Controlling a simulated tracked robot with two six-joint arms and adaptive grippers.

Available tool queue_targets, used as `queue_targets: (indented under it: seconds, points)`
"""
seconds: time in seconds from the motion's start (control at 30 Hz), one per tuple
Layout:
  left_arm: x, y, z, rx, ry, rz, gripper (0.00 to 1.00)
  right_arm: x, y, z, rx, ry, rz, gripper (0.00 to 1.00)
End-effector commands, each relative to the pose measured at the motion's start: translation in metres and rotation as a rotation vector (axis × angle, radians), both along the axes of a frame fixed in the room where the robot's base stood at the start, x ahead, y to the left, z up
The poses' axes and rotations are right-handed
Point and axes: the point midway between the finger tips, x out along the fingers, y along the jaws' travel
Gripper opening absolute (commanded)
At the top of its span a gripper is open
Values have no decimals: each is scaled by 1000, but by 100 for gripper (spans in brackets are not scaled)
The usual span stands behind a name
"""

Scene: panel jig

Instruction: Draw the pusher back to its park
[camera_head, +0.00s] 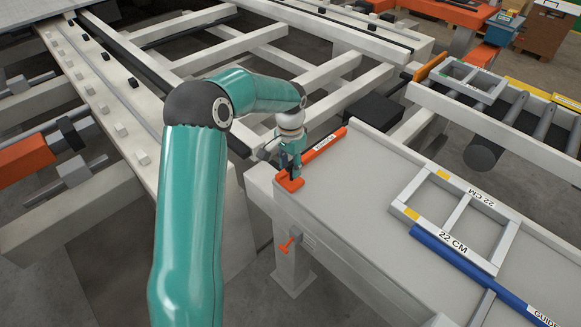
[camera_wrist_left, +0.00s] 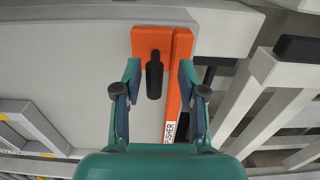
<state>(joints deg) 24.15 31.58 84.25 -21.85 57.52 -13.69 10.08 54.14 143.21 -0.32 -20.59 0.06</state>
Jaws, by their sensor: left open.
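The orange pusher (camera_head: 323,145) lies along the left edge of the grey table, with a label on its bar and a foot at its near end. In the left wrist view the pusher (camera_wrist_left: 150,39) has a dark upright handle (camera_wrist_left: 154,78) on its foot. My left gripper (camera_head: 290,170) is over the near end of the pusher. In the wrist view its open fingers (camera_wrist_left: 160,72) stand on either side of the handle, with gaps showing between. The handle is mostly hidden by the gripper in the head view. My right gripper is not in view.
A white frame marked 22 CM (camera_head: 456,218) lies on the grey table (camera_head: 350,215), against a blue guide (camera_head: 475,270). The table between pusher and frame is clear.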

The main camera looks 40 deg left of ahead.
Motion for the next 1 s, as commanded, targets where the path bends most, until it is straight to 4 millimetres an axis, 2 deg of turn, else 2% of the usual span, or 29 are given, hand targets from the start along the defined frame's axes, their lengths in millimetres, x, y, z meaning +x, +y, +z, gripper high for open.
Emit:
queue_targets:
  seconds: [0.5,0.7,1.0]
  points:
    - [1,0,94,3,-6,0,41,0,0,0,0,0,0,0]
    - [1,0,110,3,-3,0,41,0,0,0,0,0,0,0]
    - [1,0,111,2,-2,0,41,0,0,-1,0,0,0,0]
